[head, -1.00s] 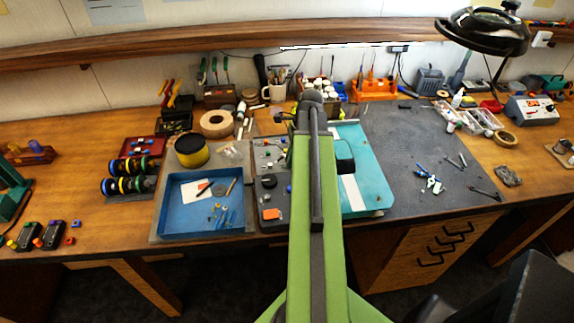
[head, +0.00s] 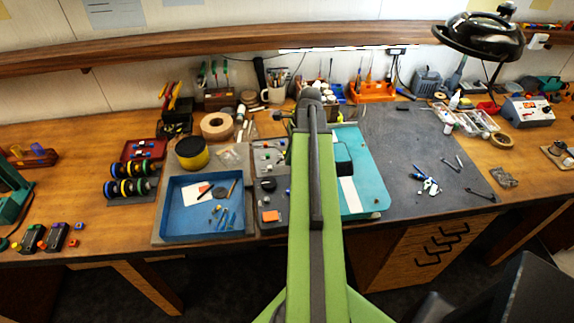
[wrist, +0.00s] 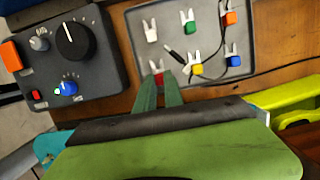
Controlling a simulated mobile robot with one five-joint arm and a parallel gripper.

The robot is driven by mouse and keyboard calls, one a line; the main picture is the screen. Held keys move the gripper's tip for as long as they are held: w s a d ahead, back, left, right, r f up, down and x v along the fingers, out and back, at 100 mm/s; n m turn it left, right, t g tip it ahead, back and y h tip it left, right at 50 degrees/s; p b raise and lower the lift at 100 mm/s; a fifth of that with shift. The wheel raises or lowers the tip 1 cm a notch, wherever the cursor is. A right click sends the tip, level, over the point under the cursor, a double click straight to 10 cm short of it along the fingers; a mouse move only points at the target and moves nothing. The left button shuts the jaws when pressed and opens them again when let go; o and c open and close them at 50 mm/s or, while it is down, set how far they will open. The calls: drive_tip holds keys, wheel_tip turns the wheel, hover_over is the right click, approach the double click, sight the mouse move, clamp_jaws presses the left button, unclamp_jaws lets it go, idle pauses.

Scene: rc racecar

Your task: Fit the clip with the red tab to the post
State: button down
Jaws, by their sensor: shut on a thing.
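The clip with the red tab (wrist: 156,79) is in the wrist view, between the tips of my gripper (wrist: 158,92). My gripper is shut on it, and its pale prongs point away from me. It is at the near edge of the dark grey tray (wrist: 210,14); I cannot tell whether it touches the tray. In the head view my green arm hides the gripper and clip. I cannot make out the post in either view.
Clips with white (wrist: 151,33), green (wrist: 187,22), orange (wrist: 230,18), blue (wrist: 233,60) and yellow (wrist: 196,69) tabs lie in the tray, with a dark cable. A knobbed control box (wrist: 98,58) is left of it. A blue tray (head: 175,225) stands left of my arm.

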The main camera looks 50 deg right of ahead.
drive_tip(key=shift+r+p, duration=1.1)
drive_tip(key=shift+r, duration=0.2)
drive_tip(key=shift+r, duration=0.1)
wheel_tip(320, 180, up, 5)
drive_tip(key=p, duration=0.5)
